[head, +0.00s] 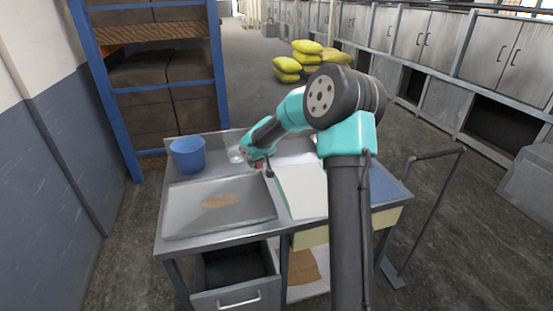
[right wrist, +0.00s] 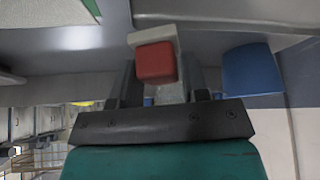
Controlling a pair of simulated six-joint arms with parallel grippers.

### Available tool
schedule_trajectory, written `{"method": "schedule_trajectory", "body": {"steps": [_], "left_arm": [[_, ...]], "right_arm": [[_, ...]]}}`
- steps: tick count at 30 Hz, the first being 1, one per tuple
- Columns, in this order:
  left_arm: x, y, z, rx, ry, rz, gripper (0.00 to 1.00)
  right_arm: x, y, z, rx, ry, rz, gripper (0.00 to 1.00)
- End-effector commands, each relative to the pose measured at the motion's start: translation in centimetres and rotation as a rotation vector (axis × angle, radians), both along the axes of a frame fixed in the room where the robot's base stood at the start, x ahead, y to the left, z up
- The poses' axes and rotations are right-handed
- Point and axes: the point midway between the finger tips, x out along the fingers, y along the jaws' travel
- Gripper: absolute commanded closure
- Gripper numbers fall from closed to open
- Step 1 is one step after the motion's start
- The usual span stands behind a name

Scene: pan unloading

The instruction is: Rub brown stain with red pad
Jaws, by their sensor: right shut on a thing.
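The brown stain (head: 219,201) lies near the middle of a flat grey metal tray (head: 186,224) on the left part of the table. My right gripper (head: 257,164) is shut on the red pad (right wrist: 156,63), which has a pale grey part on one side. The gripper holds the pad near the tray's far right corner, to the right of and beyond the stain. In the head view only a small bit of red shows under the gripper. I cannot tell whether the pad touches anything below. My left gripper is not in view.
A blue cup (head: 187,154) stands behind the tray and shows in the right wrist view (right wrist: 251,70). A clear glass (head: 234,150) stands beside it. A white board with a green edge (head: 301,192) lies right of the tray. An open drawer (head: 238,296) is below.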

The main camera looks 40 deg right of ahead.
Motion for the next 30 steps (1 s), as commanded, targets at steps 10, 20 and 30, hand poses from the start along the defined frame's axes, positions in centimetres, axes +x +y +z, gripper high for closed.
{"method": "schedule_trajectory", "body": {"steps": [10,20,30], "left_arm": [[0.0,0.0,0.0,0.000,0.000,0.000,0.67],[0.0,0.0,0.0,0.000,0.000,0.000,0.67],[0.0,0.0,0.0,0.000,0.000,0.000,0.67]], "right_arm": [[3.6,12.1,1.6,0.002,-0.006,0.321,0.77],[4.3,17.7,2.3,0.003,-0.015,0.473,0.77],[4.3,17.8,2.3,0.002,-0.014,0.475,0.77]]}}
